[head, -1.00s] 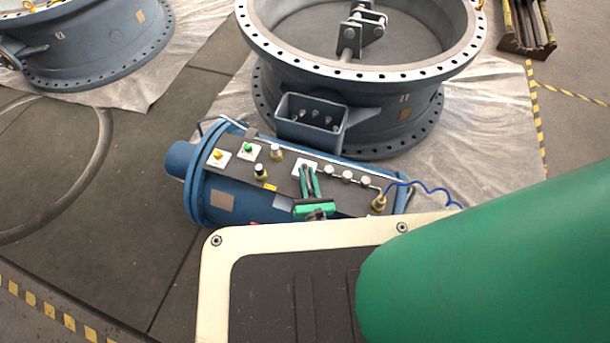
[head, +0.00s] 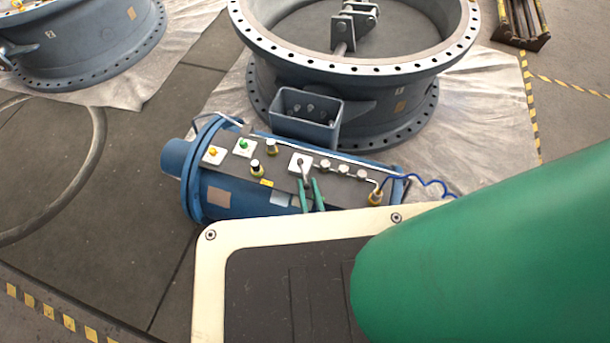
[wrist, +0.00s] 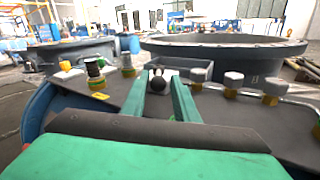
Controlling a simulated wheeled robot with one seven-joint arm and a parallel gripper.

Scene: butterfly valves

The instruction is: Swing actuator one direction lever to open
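The actuator is a blue cylinder (head: 222,197) with a dark panel on top, lying before a large flanged valve (head: 350,70). A small lever (head: 302,166) stands on a white square plate in the panel; I take it for the direction lever. In the wrist view its dark ball knob (wrist: 158,84) shows between the fingertips. My gripper (head: 309,182) has two green fingers, parted, at the near side of the plate. It is open, with the knob seen between the fingers (wrist: 161,82); contact cannot be told. The gripper's palm is hidden in the head view.
A yellow button (head: 213,151), a green button (head: 244,144) and several knobs line the panel. An open box bracket (head: 306,118) stands behind. Another valve (head: 90,50) is at upper left.

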